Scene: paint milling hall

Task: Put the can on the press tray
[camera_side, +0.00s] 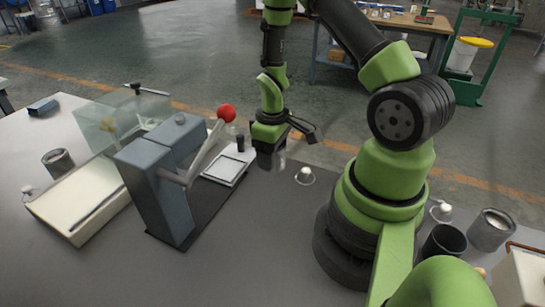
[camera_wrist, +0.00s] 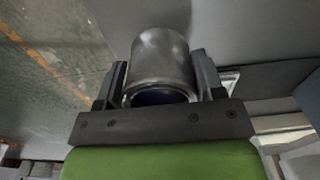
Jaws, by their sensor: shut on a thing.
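My gripper (camera_side: 268,138) points down at the far edge of the table. It is shut on a grey metal can (camera_side: 278,160), which hangs below the jaws in the side view, partly hidden by them. In the wrist view the can (camera_wrist: 160,57) sits between the two fingers of my gripper (camera_wrist: 160,78). The press tray (camera_side: 224,174), a pale square with a raised rim, lies on the press's dark base, to the left of the can. It looks empty. A pale edge beside the right finger in the wrist view may be part of it.
The blue-grey press (camera_side: 165,190) stands left of the tray; its red-knobbed lever (camera_side: 227,113) leans toward my gripper. A small white-topped item (camera_side: 305,175) stands right of the can. Another can (camera_side: 58,162) is far left; a can (camera_side: 490,230) and dark cup (camera_side: 443,243) are right.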

